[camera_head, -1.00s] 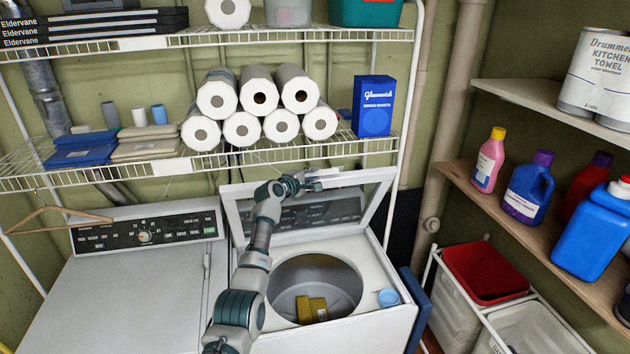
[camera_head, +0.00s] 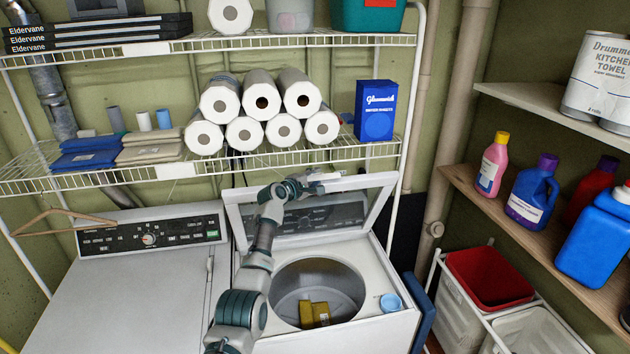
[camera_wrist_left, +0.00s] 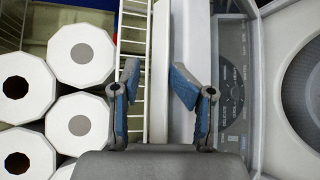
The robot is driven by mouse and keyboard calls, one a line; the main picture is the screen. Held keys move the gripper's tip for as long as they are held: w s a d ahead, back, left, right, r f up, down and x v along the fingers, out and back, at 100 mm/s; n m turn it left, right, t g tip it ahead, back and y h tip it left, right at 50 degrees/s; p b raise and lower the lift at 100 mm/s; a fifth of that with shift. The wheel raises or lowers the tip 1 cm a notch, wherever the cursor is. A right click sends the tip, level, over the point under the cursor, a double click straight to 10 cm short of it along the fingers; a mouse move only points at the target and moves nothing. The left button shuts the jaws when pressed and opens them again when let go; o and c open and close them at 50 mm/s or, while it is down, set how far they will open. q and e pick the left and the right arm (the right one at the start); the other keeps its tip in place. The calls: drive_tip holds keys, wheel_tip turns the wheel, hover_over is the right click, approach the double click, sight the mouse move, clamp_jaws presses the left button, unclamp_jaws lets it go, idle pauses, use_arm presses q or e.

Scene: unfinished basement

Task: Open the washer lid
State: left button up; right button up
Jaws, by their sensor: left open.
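The washer (camera_head: 385,333) stands at center right with its drum open to view. Its lid (camera_head: 381,204), a white frame around a clear pane, is raised and stands steeply at the back, with the control panel showing through it. My left gripper (camera_head: 326,183) is at the lid's top edge. In the left wrist view its two fingers (camera_wrist_left: 160,92) are apart, with the white lid rim (camera_wrist_left: 187,40) beyond and between them; contact cannot be told. Yellow items (camera_head: 314,314) lie in the drum. My right gripper is out of view.
A wire shelf (camera_head: 280,156) with paper towel rolls (camera_head: 262,103) and a blue box (camera_head: 375,111) hangs just above the gripper. A second machine (camera_head: 130,300) stands at left. A blue cap (camera_head: 390,302) sits on the washer's right corner. Bins (camera_head: 490,277) stand at right.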

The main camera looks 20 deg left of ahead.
use_arm(q)
drive_tip(key=shift+s+a+r, duration=0.1)
drive_tip(key=shift+s+a, duration=0.3)
drive_tip(key=shift+s, duration=0.4)
drive_tip(key=v, duration=1)
drive_tip(key=shift+d, duration=0.1)
